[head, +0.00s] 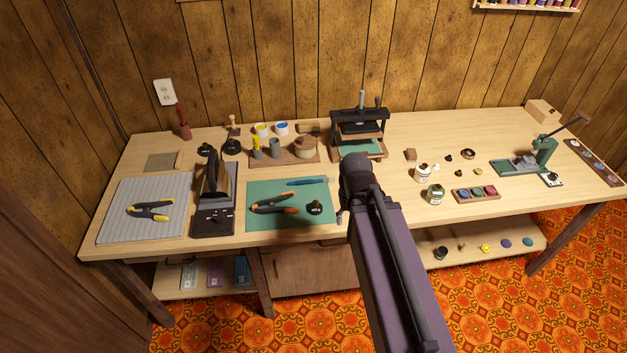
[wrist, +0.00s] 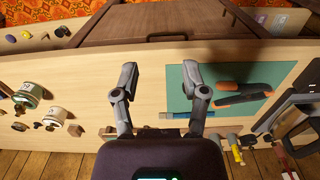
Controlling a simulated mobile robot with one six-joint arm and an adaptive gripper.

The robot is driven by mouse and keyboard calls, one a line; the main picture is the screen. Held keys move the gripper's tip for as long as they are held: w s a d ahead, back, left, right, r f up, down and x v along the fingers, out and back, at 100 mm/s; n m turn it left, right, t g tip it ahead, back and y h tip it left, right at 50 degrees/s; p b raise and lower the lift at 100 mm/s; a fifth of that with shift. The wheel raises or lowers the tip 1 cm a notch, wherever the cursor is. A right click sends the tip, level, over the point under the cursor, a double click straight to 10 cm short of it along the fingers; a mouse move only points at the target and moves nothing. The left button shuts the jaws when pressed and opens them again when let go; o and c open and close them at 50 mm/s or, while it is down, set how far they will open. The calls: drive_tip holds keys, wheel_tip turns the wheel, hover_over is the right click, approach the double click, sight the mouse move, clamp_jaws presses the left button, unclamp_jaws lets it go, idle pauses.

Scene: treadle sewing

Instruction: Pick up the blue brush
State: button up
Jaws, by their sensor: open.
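The blue brush (head: 307,182) lies flat near the back edge of the green cutting mat (head: 262,218) in the head view. In the wrist view the brush (wrist: 177,115) lies partly behind my right-hand finger, at the mat's edge (wrist: 178,85). My gripper (wrist: 160,73) is open and empty, its two fingers spread above the tabletop. It is apart from the brush as far as I can see. In the head view my arm reaches over the table just right of the mat and mostly hides the gripper.
Jars (head: 435,193) stand to the right. Bare tabletop lies between.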

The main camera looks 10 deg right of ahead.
drive_tip(key=o, duration=0.5)
drive_tip(key=shift+w, duration=0.2)
drive_tip(key=shift+o, duration=0.5)
drive_tip(key=shift+w, duration=0.35)
drive_tip(key=w+t+b, duration=0.1)
drive_tip(key=w+t, duration=0.3)
drive_tip(key=w, duration=1.8)
drive_tip(key=shift+r+t, duration=0.15)
drive_tip(key=shift+t, duration=0.15)
drive_tip(key=shift+w+a, duration=0.1)
drive_tip(key=b, duration=0.7)
hover_over(330, 178)
drive_tip(key=s, duration=0.3)
drive_tip(key=f, duration=0.7)
drive_tip(key=shift+w+a+f, duration=0.1)
drive_tip(key=shift+w, duration=0.1)
drive_tip(key=shift+w+f+b, duration=0.2)
drive_tip(key=shift+f+b, duration=0.2)
drive_tip(key=shift+b, duration=0.15)
drive_tip(key=shift+f, duration=0.1)
